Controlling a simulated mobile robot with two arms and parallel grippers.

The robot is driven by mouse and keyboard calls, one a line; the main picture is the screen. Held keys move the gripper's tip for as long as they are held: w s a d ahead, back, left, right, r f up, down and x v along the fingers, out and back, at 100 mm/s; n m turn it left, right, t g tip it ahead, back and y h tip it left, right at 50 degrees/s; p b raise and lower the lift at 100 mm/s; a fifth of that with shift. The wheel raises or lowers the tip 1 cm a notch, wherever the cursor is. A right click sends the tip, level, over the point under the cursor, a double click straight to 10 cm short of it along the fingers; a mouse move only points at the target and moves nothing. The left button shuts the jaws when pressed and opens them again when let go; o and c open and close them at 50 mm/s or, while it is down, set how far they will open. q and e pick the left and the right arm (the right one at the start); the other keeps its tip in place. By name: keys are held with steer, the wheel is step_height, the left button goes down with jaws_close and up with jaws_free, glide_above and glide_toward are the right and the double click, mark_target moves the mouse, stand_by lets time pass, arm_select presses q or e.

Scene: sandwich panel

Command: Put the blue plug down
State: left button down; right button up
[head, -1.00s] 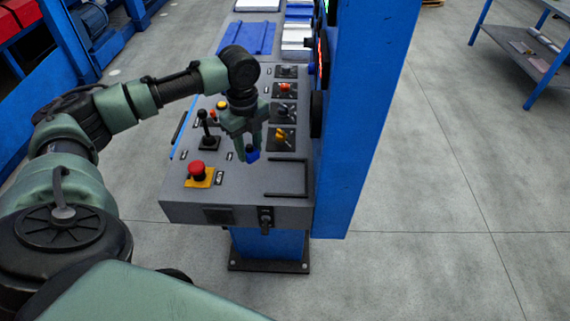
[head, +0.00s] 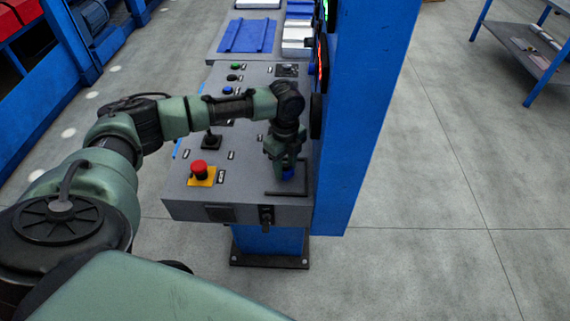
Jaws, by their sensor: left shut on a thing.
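The blue plug (head: 288,173) shows at the tips of my left gripper (head: 285,172). The gripper is shut on it and points down over the near right part of the grey control panel (head: 240,203). The plug is just above or at a black angled bar outline (head: 290,194) on the panel; I cannot tell whether it touches the surface. My left wrist hides the knobs on the panel's right side. My right gripper is not in view.
A red emergency button on a yellow base (head: 201,172) and a black joystick (head: 211,140) stand left of the gripper. A tall blue post (head: 362,130) rises close on the right. Blue and white trays lie beyond the panel.

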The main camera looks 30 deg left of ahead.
mark_target(285, 165)
arm_select(q)
steer(key=shift+f, duration=0.1)
steer(key=shift+f, duration=0.15)
steer(key=c, duration=0.9)
jaws_free()
steer(key=shift+c, duration=0.2)
steer(key=shift+r, duration=0.4)
step_height(285, 165, up, 12)
steer(key=shift+b, duration=0.45)
steer(key=shift+f, duration=0.1)
